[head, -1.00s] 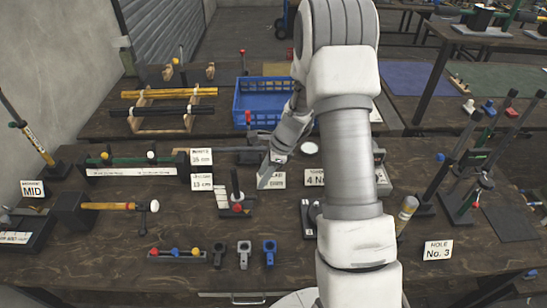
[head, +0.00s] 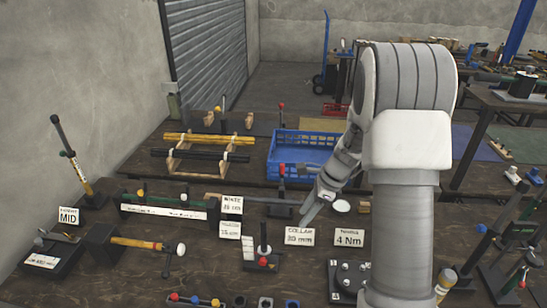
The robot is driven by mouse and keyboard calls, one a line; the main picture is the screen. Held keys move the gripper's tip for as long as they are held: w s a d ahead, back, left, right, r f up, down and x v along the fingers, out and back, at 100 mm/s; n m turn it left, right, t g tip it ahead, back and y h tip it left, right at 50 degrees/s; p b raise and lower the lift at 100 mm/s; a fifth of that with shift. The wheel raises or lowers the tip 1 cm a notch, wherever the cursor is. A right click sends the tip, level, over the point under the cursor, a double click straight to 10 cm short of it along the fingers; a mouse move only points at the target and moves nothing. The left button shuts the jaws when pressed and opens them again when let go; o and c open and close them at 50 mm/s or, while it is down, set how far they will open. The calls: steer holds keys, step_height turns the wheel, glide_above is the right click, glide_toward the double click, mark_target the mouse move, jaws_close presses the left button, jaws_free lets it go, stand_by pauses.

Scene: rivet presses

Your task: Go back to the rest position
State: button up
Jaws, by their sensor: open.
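My gripper (head: 308,207) shows in the head view at the end of my bent white and grey arm, which fills the right of centre. It hangs over the table with its fingers pointing down and to the left. It is just behind the "COLLAR" card (head: 301,236) and in front of the blue crate (head: 290,172). The fingers look empty. My arm hides part of the table behind and below it.
A black post with a red ball (head: 264,247) stands in front of my gripper, left of the "4 Nm" card (head: 348,238). A rack with yellow and black bars (head: 208,139) is at the back left. Tall tools crowd the right.

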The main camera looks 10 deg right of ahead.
steer(key=s+a+r+n+t+h, duration=0.1)
steer(key=s+a+r+n, duration=0.3)
steer(key=r, duration=0.3)
steer(key=s+a+r+n, duration=0.1)
steer(key=s+r+n, duration=0.35)
steer(key=r, duration=0.35)
steer(key=s+a+r+n+t+h, duration=0.1)
steer(key=s+r+n, duration=0.2)
steer(key=s+n, duration=0.3)
steer(key=s+r+n+t+h, duration=0.2)
steer(key=s+r+n, duration=0.1)
steer(key=s+n, duration=0.4)
steer(key=s, duration=0.3)
steer(key=shift+a+r, duration=0.35)
